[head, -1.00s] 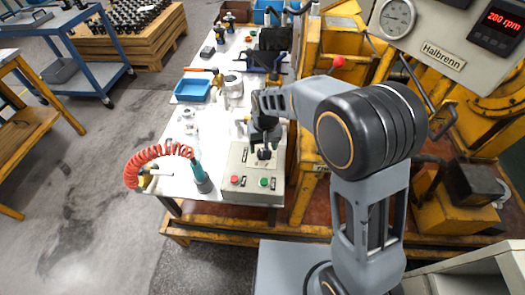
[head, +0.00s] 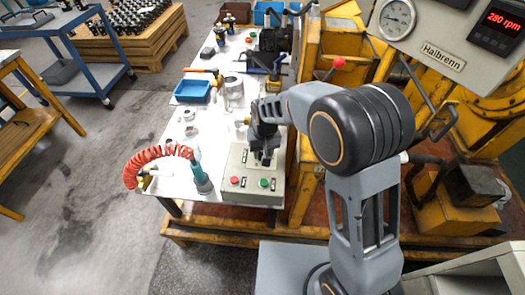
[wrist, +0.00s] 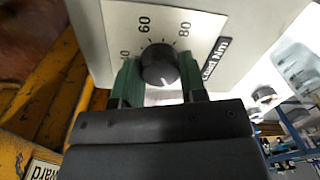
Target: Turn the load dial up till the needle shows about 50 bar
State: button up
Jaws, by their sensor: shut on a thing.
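The load dial (wrist: 158,66) is a dark round knob on a light panel marked "Load Nm", with 60 and 80 legible on its scale. My gripper (wrist: 158,80) is shut on the knob, one green finger at each side. In the head view my gripper (head: 263,158) reaches down onto the control box (head: 236,160), and the arm partly hides the dial there. The round pressure gauge (head: 397,18) shows at the top right on a beige panel; its needle is too small to read surely.
A red button (head: 235,181) and a green button (head: 264,183) sit on the box's front part. A teal tool (head: 201,180) with a coiled red hose (head: 150,156) stands to its left. A display (head: 502,22) reads 280 rpm.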

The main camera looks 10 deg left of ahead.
jog(key=c, duration=0.3)
jog(key=m+p, duration=0.1)
jog(key=m, duration=0.4)
jog(key=shift+r+m, duration=0.1)
jog(key=shift+m, duration=0.2)
jog(key=m, duration=0.5)
jog(key=shift+m+t+p, duration=0.3)
jog(key=shift+m, duration=0.4)
jog(key=o, duration=0.9)
jog(key=shift+s, duration=0.1)
